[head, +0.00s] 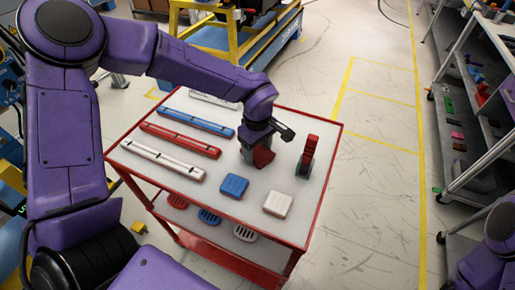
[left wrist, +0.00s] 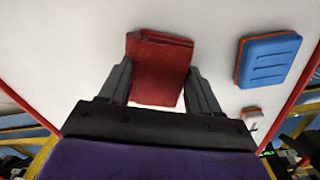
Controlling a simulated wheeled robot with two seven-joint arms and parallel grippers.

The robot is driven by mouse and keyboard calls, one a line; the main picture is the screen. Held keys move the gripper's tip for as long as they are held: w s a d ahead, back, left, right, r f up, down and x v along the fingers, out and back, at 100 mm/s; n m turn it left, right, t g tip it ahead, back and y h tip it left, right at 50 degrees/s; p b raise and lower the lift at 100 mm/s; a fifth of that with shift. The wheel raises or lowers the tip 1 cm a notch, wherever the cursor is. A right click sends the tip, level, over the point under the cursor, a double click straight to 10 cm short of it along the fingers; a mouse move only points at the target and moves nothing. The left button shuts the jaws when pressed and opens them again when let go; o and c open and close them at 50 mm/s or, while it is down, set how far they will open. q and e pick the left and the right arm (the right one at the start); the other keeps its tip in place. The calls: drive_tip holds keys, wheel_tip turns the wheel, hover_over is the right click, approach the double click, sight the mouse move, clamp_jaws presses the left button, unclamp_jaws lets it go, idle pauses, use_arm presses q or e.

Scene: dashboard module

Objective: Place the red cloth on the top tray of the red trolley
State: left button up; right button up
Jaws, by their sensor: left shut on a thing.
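The red trolley (head: 325,128) stands ahead of me in the head view, with a pale top tray (head: 225,203). My left gripper (head: 259,157) is over the middle of the tray and points down. It is shut on the folded red cloth (head: 264,157). In the left wrist view the cloth (left wrist: 160,75) sits between the two dark fingers of my left gripper (left wrist: 159,88). The cloth is at or just above the tray surface; I cannot tell whether it touches. My right gripper is not in view.
On the tray lie long blue (head: 195,122), red (head: 180,139) and white (head: 162,158) bars, a blue block (head: 234,186), a white block (head: 278,203) and an upright red-and-grey piece (head: 308,156). Shelving (head: 465,170) stands at the right. The floor between is clear.

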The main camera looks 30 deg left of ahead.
sight(257, 152)
use_arm(q)
drive_tip(key=o, duration=1)
drive_tip(key=shift+w+f, duration=0.1)
drive_tip(key=shift+o, duration=0.2)
wheel_tip(257, 152, up, 12)
drive_tip(key=shift+r, duration=0.2)
